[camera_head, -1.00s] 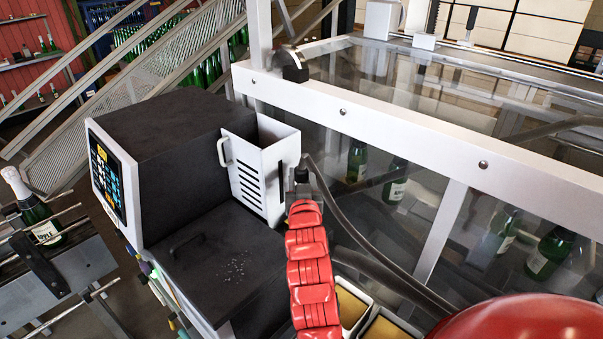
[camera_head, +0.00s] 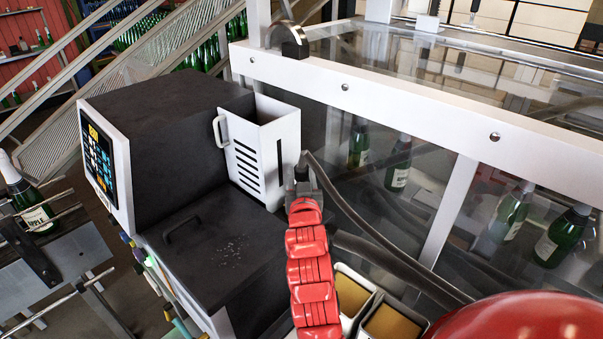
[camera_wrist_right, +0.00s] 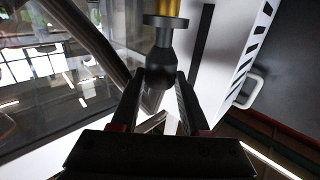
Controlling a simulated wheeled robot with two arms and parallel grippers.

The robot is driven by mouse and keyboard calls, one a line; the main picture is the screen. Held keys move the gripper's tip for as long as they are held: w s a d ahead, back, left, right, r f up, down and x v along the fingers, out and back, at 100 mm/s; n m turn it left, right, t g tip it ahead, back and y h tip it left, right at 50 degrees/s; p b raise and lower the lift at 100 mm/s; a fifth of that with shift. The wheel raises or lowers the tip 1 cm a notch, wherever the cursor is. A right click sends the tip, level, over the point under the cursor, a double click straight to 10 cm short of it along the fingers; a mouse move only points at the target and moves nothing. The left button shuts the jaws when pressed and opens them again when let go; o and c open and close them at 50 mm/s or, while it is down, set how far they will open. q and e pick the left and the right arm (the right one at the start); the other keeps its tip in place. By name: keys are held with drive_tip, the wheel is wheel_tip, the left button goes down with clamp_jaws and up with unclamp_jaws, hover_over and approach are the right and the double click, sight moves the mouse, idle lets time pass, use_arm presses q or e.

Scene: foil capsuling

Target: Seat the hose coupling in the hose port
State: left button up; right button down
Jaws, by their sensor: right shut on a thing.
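My right arm, in red, rises in the head view and ends in the right gripper (camera_head: 302,190) beside the white slotted box on the machine. In the right wrist view its two dark fingers (camera_wrist_right: 160,82) are shut on the hose coupling, a dark rounded body (camera_wrist_right: 159,62) with a grey flange and a brass-coloured part above it. In the head view the coupling is small and dark at the gripper's tip, and its details cannot be told. A dark hose (camera_head: 375,240) curves from there to the lower right. I cannot clearly make out the hose port. My left gripper is out of view.
The black and white machine (camera_head: 165,130) with a control panel stands left of my arm. The white slotted box (camera_head: 268,150) is close by. A white-framed glass enclosure (camera_head: 420,115) with green bottles is at right. Open bins (camera_head: 382,325) stand low beside my arm.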

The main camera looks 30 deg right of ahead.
idle(0.7)
drive_tip(key=shift+b, duration=0.4)
idle(0.5)
drive_tip(key=shift+b, duration=0.45)
idle(0.4)
drive_tip(key=shift+b, duration=0.4)
drive_tip(key=shift+f+b, duration=1.95)
drive_tip(key=shift+f, duration=0.45)
drive_tip(key=shift+c, duration=1.6)
unclamp_jaws()
